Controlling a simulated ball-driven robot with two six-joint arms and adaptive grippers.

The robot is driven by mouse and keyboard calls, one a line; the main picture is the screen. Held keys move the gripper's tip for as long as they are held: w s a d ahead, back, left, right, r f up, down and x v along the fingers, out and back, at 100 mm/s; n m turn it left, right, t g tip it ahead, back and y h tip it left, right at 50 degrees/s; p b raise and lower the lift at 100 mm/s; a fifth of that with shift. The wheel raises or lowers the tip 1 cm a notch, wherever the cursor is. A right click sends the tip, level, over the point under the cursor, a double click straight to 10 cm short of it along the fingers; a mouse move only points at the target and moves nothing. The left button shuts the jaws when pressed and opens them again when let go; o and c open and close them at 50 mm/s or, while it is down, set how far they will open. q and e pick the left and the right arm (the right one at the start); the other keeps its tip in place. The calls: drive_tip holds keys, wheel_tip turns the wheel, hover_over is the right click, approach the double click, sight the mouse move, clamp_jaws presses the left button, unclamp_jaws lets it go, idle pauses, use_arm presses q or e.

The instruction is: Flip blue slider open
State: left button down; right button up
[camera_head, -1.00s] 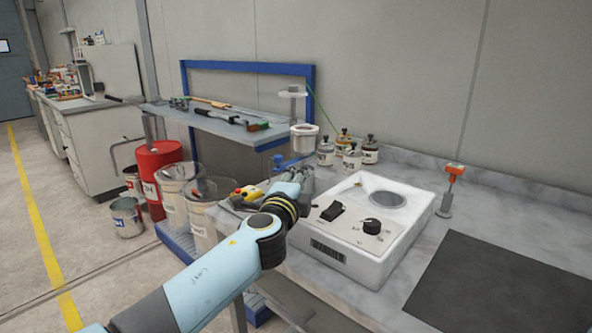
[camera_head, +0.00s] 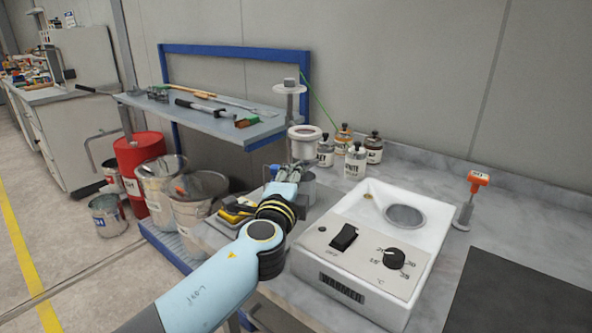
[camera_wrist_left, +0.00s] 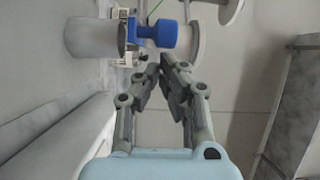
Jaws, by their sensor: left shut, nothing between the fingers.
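The blue slider (camera_wrist_left: 155,33) is a blue knob-like piece in the left wrist view, in front of a grey cylinder (camera_wrist_left: 90,38). A small part of the blue (camera_head: 274,169) shows in the head view beside my left gripper (camera_head: 290,170), which hides most of it. My left gripper is shut and empty. In the left wrist view its fingertips (camera_wrist_left: 168,64) appear just below the slider; I cannot tell whether they touch it. My right gripper is not in view.
The white warmer box (camera_head: 372,240) is close on the right, and a tool shelf (camera_head: 205,122) on the left.

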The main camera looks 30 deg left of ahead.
use_arm(q)
drive_tip(key=s, duration=0.3)
drive_tip(key=shift+s+a+f, duration=0.1)
drive_tip(key=shift+s+a, duration=0.15)
drive_tip(key=shift+a, duration=0.15)
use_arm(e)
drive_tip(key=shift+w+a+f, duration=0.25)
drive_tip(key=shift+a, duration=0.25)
